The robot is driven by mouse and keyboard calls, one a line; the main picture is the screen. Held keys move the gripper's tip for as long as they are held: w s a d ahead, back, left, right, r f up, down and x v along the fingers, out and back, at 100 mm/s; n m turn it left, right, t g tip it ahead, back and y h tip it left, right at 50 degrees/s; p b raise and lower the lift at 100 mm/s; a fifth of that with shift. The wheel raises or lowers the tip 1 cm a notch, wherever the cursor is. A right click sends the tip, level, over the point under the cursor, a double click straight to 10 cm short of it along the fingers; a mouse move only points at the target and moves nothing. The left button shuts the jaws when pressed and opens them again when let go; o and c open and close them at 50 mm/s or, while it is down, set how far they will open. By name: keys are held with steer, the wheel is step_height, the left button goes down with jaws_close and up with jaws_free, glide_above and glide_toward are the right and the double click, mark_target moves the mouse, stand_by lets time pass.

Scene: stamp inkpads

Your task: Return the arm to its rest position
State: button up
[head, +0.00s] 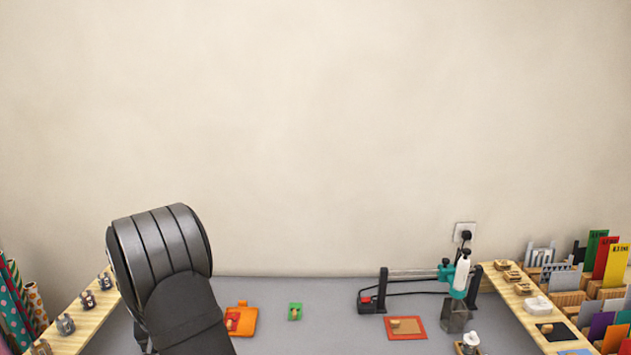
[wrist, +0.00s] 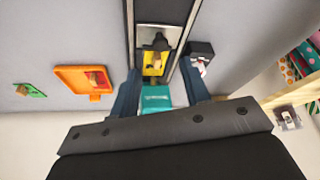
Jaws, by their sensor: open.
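My arm (head: 165,260) stands bent at the left in the head view; it hides its own gripper there. In the wrist view my gripper (wrist: 160,73) is open, with its two dark fingers apart. Between and beyond them are a teal block (wrist: 156,98) and a yellow pad (wrist: 153,68) with a dark knobbed piece on it, between dark rails. I cannot tell whether the fingers touch the teal block. An orange inkpad (head: 247,325) with a small wooden piece lies right of my arm; it also shows in the wrist view (wrist: 69,80).
A green pad (head: 295,316) and a red-orange mat (head: 417,335) lie farther right. Wooden shelves line the left (head: 84,318) and right (head: 520,309). The space above the table is clear.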

steer(key=x, duration=0.6)
steer(key=shift+s+a+f, duration=0.1)
steer(key=shift+s+f, duration=0.15)
steer(key=shift+f, duration=0.1)
steer(key=s, duration=0.3)
steer(key=shift+s+r, duration=0.15)
steer(key=shift+s, duration=0.15)
steer(key=v, duration=1.7)
steer(key=shift+d+r+n, duration=0.2)
steer(key=shift+d+n, duration=0.05)
steer(key=shift+n, duration=0.15)
